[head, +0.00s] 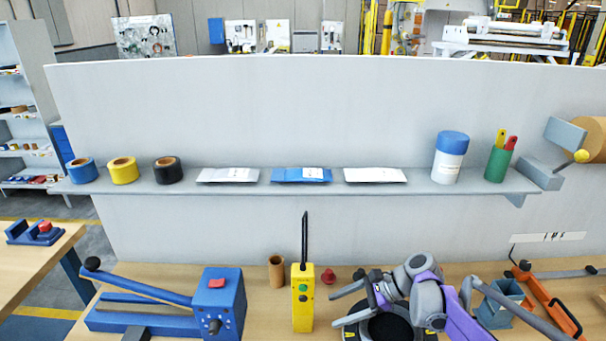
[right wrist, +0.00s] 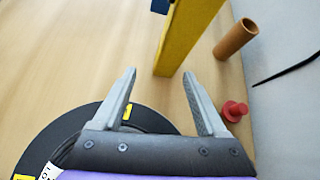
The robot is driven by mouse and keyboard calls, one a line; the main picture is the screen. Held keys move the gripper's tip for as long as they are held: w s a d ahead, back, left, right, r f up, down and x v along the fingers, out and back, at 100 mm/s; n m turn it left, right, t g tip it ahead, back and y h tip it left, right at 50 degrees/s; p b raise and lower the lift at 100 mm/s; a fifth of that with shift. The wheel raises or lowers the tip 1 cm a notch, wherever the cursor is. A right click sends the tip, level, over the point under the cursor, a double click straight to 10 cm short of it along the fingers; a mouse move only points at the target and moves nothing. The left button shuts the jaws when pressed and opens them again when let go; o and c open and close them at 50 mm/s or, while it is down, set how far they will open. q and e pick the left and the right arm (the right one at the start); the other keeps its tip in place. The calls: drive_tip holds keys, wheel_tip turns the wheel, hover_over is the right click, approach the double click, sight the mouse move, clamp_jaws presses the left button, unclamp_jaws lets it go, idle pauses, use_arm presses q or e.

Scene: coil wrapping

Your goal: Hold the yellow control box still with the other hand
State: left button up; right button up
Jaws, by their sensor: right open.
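My left gripper is not in view.
A blue lever device (head: 222,300) stands left of the box. A brown tube (head: 276,271) and a red knob-like piece (head: 330,275) are close behind it. A black round disc (right wrist: 60,135) lies under my right gripper. A shelf (head: 230,187) runs above the bench.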

sight(307, 317)
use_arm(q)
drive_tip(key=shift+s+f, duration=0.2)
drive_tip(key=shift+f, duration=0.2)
use_arm(e)
drive_tip(key=shift+w+d+f+m+g+y, duration=0.15)
drive_tip(key=shift+w+f+m+g+y, duration=0.15)
drive_tip(key=shift+w+f+m+y, duration=0.65)
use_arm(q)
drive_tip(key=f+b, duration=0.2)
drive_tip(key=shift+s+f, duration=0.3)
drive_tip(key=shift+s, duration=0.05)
use_arm(e)
drive_tip(key=shift+h, duration=0.25)
drive_tip(key=x, duration=0.8)
drive_tip(key=shift+w+f, duration=0.1)
drive_tip(key=shift+f, duration=0.2)
use_arm(q)
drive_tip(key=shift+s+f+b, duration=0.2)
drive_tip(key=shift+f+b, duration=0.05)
drive_tip(key=shift+b, duration=0.15)
use_arm(e)
drive_tip(key=shift+a+f, duration=0.2)
drive_tip(key=shift+a, duration=0.45)
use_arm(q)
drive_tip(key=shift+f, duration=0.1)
use_arm(e)
drive_tip(key=shift+a, duration=0.2)
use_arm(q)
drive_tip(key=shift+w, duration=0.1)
